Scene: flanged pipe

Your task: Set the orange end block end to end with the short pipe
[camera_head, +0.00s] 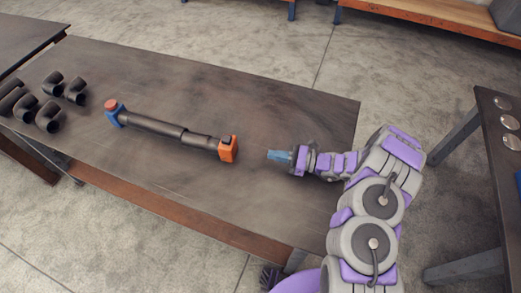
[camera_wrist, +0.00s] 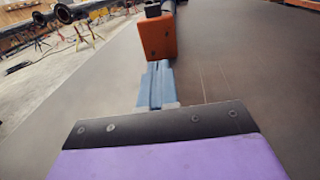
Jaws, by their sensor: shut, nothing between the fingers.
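The orange end block (camera_head: 228,150) sits on the dark table at the right end of the pipe line. It appears in line with the short pipe (camera_head: 199,141) and against its end; any small gap is too fine to tell. In the wrist view the orange end block (camera_wrist: 158,38) is straight ahead and hides most of the pipe behind it. My gripper (camera_head: 272,155) is shut and empty, to the right of the block and apart from it in the head view. Its blue fingers (camera_wrist: 157,85) show together in the wrist view, pointing at the block.
A longer dark pipe (camera_head: 152,124) continues left to a blue end block (camera_head: 116,117) with an orange-red top. Several black elbow fittings (camera_head: 53,90) lie at the table's left end. The table (camera_head: 300,105) is clear behind and in front of the pipe line.

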